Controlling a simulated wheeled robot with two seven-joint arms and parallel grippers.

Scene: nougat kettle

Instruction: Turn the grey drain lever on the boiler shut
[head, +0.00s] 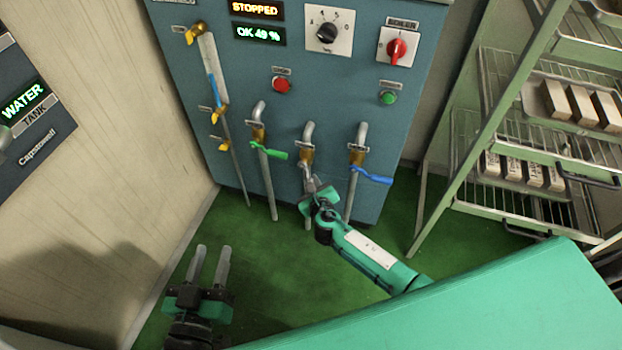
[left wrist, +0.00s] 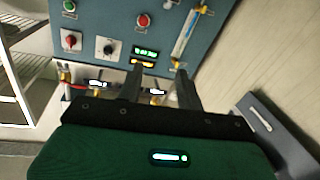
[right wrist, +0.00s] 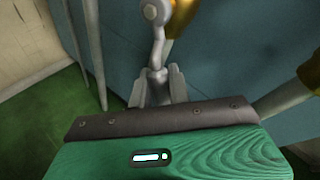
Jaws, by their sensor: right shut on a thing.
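The grey drain lever (right wrist: 157,48) is on the middle brass valve (head: 306,155) of the blue boiler (head: 330,90). In the right wrist view it runs from its round pivot at the top down to the fingers. In the head view it points down along its pipe, partly hidden by my gripper. My right gripper (head: 314,185) is shut on the lever's free end; its fingers (right wrist: 157,88) also show in the right wrist view. My left gripper (head: 211,255) is open and empty over the green floor, apart from the boiler; its spread fingers show in the left wrist view (left wrist: 160,80).
A green-handled valve (head: 270,150) is left of the grey lever and a blue-handled valve (head: 370,175) is right of it, both close. A metal rack (head: 480,110) with trays stands at right. A pale wall (head: 90,150) is at left. Green floor is clear in front.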

